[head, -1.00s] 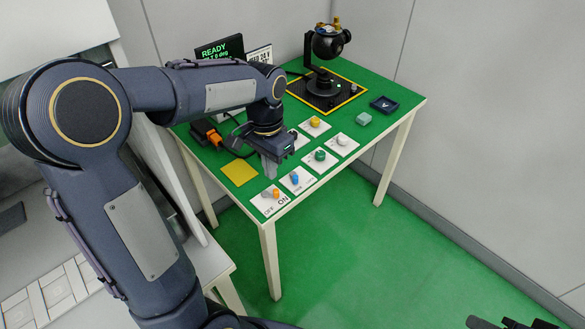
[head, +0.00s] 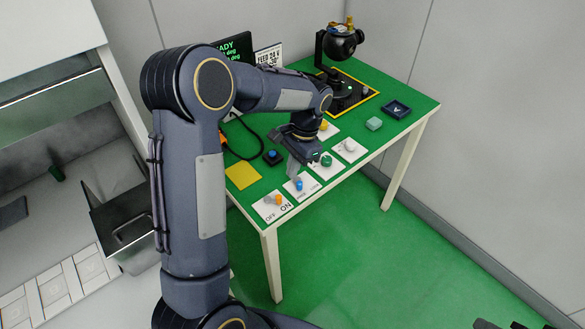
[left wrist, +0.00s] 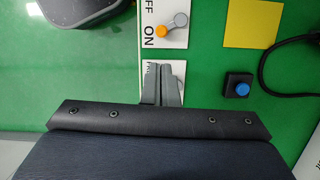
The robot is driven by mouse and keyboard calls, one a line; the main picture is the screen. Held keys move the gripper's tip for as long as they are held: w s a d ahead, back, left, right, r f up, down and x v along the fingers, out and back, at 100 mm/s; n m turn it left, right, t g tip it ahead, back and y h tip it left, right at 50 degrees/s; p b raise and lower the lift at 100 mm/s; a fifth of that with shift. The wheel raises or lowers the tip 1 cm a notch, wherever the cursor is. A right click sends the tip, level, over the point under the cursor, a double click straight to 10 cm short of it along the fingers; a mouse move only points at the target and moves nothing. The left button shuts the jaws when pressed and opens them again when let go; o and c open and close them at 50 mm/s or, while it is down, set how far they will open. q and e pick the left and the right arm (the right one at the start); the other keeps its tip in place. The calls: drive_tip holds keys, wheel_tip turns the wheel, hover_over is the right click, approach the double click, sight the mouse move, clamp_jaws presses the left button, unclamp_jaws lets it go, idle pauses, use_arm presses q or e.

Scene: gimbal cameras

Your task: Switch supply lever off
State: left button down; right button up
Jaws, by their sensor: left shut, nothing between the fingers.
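The lever with an orange knob (head: 278,199) sits on a white plate marked OFF and ON at the table's near corner. Its knob lies on the ON side; the same knob shows in the left wrist view (left wrist: 162,30), beside the word ON. My left gripper (head: 292,171) is shut and empty, above the neighbouring plate with a blue knob (head: 298,184). In the left wrist view its fingers (left wrist: 163,84) cover most of that plate, and the orange lever lies beyond them, apart. A dark part of my right arm's end shows at the lower right; its fingers are not clear.
More plates carry a green knob (head: 326,160), a white knob (head: 350,145) and a yellow knob (head: 323,125). A blue push button (left wrist: 241,88) and a yellow square (head: 243,176) lie nearby. A camera device (head: 341,43) stands at the back. Clear floor lies right of the table.

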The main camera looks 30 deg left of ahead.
use_arm(q)
drive_tip(key=x, duration=0.7)
drive_tip(key=shift+f, duration=0.2)
use_arm(e)
drive_tip(key=shift+r, duration=0.2)
